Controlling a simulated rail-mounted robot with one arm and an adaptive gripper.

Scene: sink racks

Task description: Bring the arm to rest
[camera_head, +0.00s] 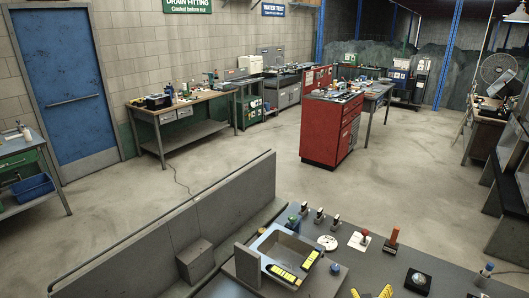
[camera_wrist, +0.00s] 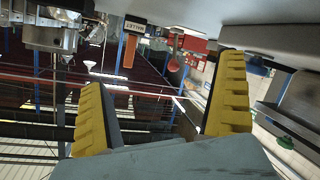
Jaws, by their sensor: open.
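My gripper (camera_wrist: 161,75) shows in the wrist view as two yellow, ridged fingers with dark inner sides. They stand wide apart, one at left and one at right. Nothing is held between them; only the distant room shows in the gap. In the head view, black-and-yellow pieces (camera_head: 285,274) show over the grey basin (camera_head: 269,243), and more yellow-and-black pieces (camera_head: 375,292) are cut off by the bottom edge. I cannot tell for sure which of these are my fingers. The arm itself is hard to make out there.
The near grey counter (camera_head: 395,255) holds several small fittings, a red-topped piece (camera_head: 391,238) and a dark square block (camera_head: 418,281). A red cabinet (camera_head: 328,130) and a workbench (camera_head: 180,105) stand farther off. The floor between is open.

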